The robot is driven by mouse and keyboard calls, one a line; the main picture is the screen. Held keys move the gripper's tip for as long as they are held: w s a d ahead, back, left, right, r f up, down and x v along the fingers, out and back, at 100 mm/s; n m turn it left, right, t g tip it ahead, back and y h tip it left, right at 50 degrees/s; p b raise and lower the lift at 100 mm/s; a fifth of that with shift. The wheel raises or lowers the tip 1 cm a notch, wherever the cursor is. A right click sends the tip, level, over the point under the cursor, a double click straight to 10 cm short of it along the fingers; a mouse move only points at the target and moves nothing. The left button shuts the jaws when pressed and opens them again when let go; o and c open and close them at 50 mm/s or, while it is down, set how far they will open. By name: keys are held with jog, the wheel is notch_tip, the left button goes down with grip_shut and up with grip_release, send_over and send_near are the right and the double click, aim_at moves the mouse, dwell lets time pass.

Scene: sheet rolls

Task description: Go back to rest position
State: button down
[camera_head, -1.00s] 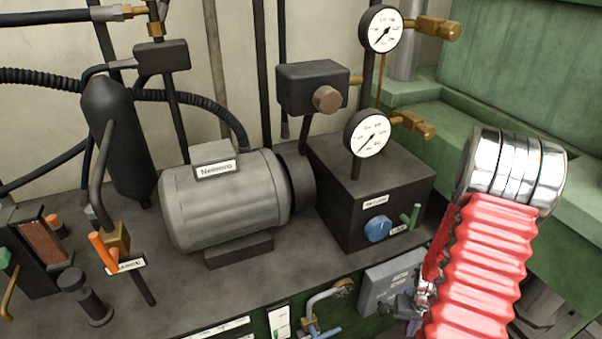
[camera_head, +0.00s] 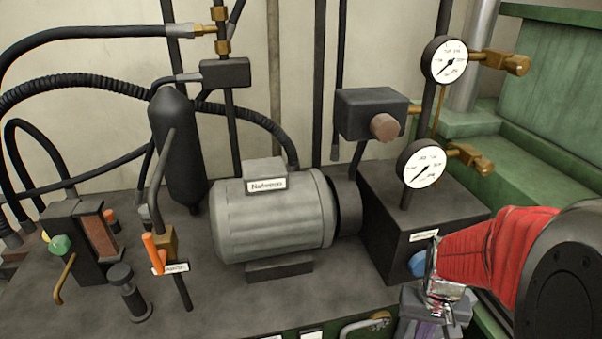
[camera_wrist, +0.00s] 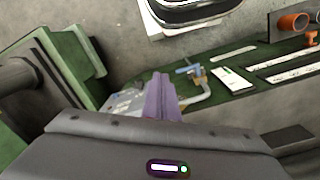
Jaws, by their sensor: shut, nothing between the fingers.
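My gripper shows in the wrist view (camera_wrist: 161,98) as purple fingers held together, with nothing between them. They point toward the green front panel of the bench. In the head view my gripper (camera_head: 430,331) is at the bottom edge, right of centre, partly cut off by the frame. My red-sleeved arm comes in from the lower right and hides part of the black gauge box. I cannot tell whether the fingers touch the panel.
The dark bench top carries a grey motor (camera_head: 272,218), a black cylinder (camera_head: 180,150), a black box (camera_head: 395,225) with a blue knob (camera_head: 418,264), and two gauges (camera_head: 424,164). An orange-handled lever (camera_head: 154,254) stands at left. Green steps (camera_head: 540,170) rise at right.

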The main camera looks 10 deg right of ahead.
jog(key=s+a+r+n+t, duration=0.1)
jog(key=a+r+n+t, duration=0.3)
jog(key=a+r, duration=1.1)
notch_tip(320, 180, up, 4)
jog(key=shift+s+a+f+n+t, duration=0.1)
jog(key=shift+s+a+n+t, duration=0.25)
jog(key=shift+t, duration=0.55)
